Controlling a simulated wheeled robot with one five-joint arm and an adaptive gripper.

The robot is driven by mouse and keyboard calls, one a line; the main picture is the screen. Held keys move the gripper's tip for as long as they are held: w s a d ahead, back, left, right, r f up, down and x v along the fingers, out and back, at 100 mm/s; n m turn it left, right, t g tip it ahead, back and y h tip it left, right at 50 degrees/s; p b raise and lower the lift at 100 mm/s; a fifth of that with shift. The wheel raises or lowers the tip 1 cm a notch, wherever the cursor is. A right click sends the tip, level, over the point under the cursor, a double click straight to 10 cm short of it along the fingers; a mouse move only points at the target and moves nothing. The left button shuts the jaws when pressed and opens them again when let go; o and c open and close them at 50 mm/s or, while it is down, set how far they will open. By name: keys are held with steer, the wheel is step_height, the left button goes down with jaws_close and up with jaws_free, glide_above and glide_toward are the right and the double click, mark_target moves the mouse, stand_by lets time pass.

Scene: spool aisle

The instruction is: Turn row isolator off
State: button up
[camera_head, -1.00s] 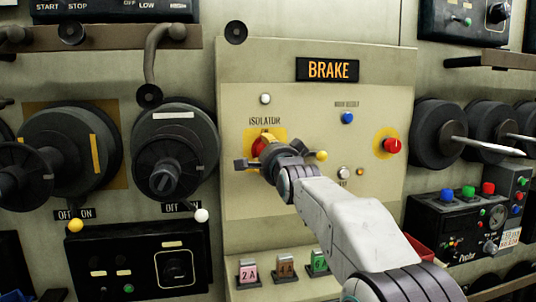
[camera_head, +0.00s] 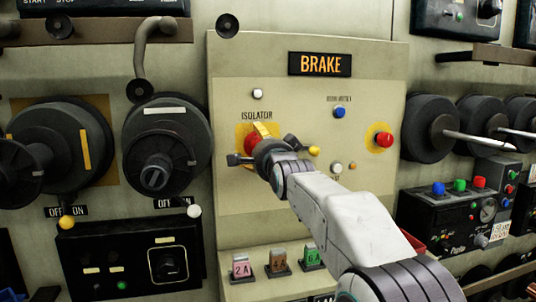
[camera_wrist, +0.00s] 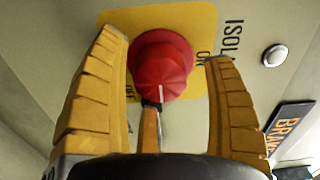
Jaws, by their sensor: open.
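The row isolator is a red rotary knob (camera_wrist: 162,65) on a yellow plate (camera_wrist: 195,22) in the wrist view, with a white mark on its face. In the head view the red knob (camera_head: 252,142) shows at the left of the BRAKE panel (camera_head: 300,190), under the word ISOLATOR, partly hidden by my gripper. My gripper (camera_wrist: 168,75) is open, with one yellow finger on each side of the knob and a gap to it on both sides. A yellow bar (camera_wrist: 150,130) lies below the knob, between the fingers.
Right of the isolator are a blue button (camera_head: 339,112), a white button (camera_head: 336,168) and a red button (camera_head: 384,139) on a yellow disc. Several coloured tags (camera_head: 277,261) stand below. Big black spools (camera_head: 168,140) stick out at the left, and more at the right.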

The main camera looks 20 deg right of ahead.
steer(key=s, duration=1.1)
steer(key=shift+s, duration=0.3)
steer(key=s+f+n+g+p, duration=0.5)
steer(key=s, duration=0.5)
steer(key=s+f+n+g+p, duration=0.4)
steer(key=s+f+n+p, duration=0.1)
steer(key=s, duration=0.6)
steer(key=s+f+n+g+p, duration=0.5)
steer(key=s+f+n+p, duration=0.1)
steer(key=s, duration=0.5)
steer(key=shift+g+p, duration=0.3)
steer(key=shift+p, duration=0.4)
steer(key=shift+r, duration=0.1)
steer(key=shift+c, duration=0.4)
